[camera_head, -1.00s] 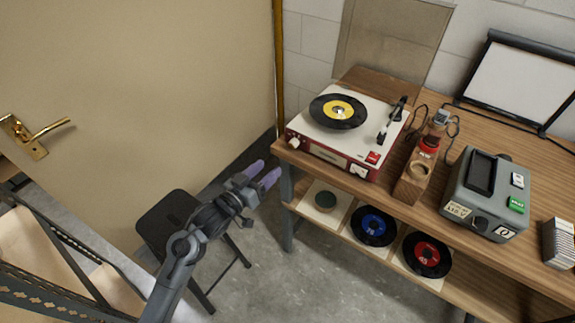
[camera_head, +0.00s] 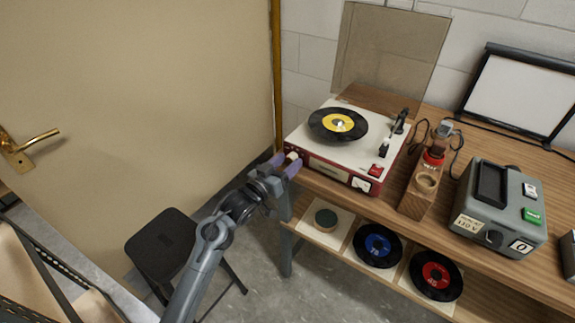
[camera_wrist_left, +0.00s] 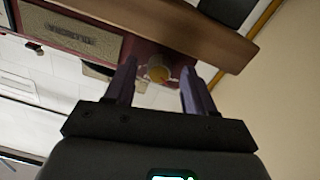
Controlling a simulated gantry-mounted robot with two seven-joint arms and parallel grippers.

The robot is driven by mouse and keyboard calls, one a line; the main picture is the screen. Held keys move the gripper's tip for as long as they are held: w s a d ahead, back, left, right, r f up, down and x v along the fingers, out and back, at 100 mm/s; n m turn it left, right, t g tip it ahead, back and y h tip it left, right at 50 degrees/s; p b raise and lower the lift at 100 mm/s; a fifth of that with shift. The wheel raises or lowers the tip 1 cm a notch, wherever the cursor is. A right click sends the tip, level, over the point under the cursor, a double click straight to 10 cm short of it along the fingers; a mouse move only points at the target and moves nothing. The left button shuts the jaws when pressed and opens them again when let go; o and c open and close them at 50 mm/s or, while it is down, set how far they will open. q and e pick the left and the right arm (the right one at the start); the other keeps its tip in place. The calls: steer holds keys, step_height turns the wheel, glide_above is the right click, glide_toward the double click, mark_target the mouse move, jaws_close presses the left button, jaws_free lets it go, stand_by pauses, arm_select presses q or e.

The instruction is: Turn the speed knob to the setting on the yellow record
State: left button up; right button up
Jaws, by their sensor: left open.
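The record player (camera_head: 322,170) has a red front and a white top, and stands at the left end of the wooden bench. The record with the yellow label (camera_head: 338,123) lies on its platter; any print on the label is too small to read. The speed knob (camera_head: 292,156) is a pale knob at the left of the red front. In the left wrist view the knob (camera_wrist_left: 158,74) shows between the two fingers. My left gripper (camera_head: 284,164) is open, its purple fingers on either side of the knob; contact cannot be told. My right gripper is not in view.
Records with blue (camera_head: 377,245) and red (camera_head: 436,276) labels lie on the lower shelf. A wooden block (camera_head: 418,198) and a grey device (camera_head: 498,210) stand right of the player. A black stool (camera_head: 162,243) stands on the floor near the door (camera_head: 130,90).

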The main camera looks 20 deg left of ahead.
arm_select(q)
steer(key=shift+w+d, duration=0.1)
steer(key=shift+w, duration=0.3)
jaws_close()
